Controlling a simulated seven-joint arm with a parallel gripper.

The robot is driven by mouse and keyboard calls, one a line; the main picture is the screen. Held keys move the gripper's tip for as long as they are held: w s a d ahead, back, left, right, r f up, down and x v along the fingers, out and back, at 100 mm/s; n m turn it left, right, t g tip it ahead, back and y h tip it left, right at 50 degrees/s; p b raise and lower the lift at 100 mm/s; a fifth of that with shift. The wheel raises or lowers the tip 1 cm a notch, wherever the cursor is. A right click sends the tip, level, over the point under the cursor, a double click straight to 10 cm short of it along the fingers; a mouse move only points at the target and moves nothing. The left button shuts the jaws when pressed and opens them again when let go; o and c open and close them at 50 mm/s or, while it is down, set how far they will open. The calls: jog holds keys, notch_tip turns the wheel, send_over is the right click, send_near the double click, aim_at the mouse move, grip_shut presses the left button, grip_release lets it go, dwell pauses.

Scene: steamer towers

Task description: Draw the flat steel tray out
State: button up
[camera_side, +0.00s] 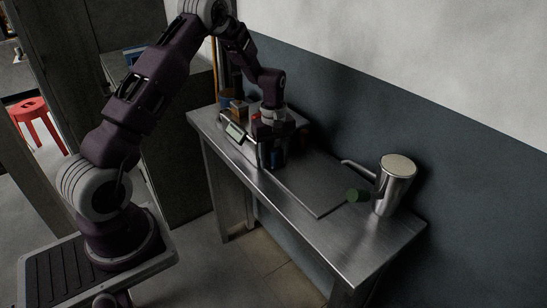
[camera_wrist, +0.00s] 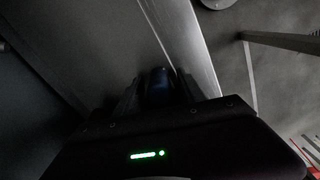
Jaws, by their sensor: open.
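The flat steel tray (camera_side: 318,190) lies on the steel table as a thin dark sheet, its near right corner close to the table's front edge. In the wrist view the tray seems to be the broad dark grey surface (camera_wrist: 95,40) beside a brighter strip of table. My gripper (camera_side: 272,162) points down at the tray's left end, beside the box with a display. Its jaws are open. A small dark blue thing (camera_wrist: 159,84) shows between the fingers in the wrist view; I cannot tell whether they touch it. The tray's left end is hidden by my gripper.
A box with a display (camera_side: 236,133) and small items crowd the left. The table's front right (camera_side: 350,245) is clear. A wall runs behind.

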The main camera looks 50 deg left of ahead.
grip_shut()
dwell(1.3)
